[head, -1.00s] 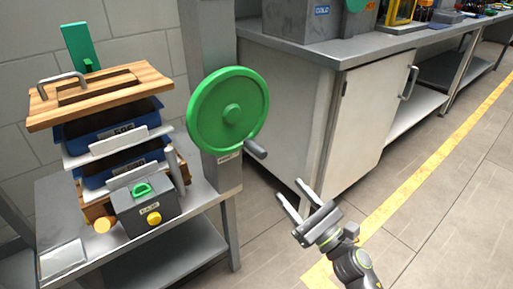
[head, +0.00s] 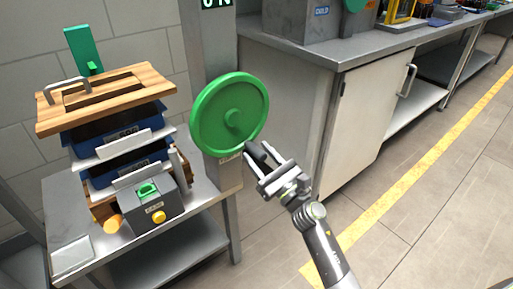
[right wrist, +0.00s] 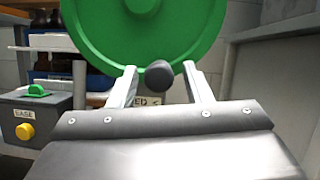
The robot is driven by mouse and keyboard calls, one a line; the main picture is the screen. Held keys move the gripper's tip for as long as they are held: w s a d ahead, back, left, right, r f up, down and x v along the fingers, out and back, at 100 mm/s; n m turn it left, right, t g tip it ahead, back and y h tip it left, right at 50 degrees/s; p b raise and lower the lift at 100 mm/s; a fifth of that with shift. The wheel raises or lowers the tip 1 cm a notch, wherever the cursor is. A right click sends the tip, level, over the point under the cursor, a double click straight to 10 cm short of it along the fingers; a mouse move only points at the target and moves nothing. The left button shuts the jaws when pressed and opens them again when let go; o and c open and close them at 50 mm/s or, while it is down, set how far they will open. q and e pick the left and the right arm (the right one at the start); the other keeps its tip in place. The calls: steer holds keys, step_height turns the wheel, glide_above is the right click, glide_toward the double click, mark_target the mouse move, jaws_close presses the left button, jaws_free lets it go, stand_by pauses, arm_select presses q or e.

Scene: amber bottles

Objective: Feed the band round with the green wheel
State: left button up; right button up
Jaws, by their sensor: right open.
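The green wheel (head: 229,114) is mounted on a grey post beside the machine. It also fills the top of the right wrist view (right wrist: 150,30). Its dark crank handle (head: 256,153) sticks out at the wheel's lower right. My right gripper (head: 262,163) is open at the handle. In the right wrist view the handle's round end (right wrist: 158,74) shows between the two fingers, with gaps on both sides. The band itself cannot be made out. My left gripper is not in view.
A stack of blue trays (head: 118,137) under a wooden top (head: 104,98) stands on a metal table left of the wheel. A grey box with a yellow knob (head: 158,217) sits in front. A white cabinet (head: 368,130) stands behind right; the floor before it is clear.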

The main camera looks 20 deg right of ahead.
steer(key=shift+x, duration=0.75)
steer(key=shift+c, duration=0.5)
jaws_close()
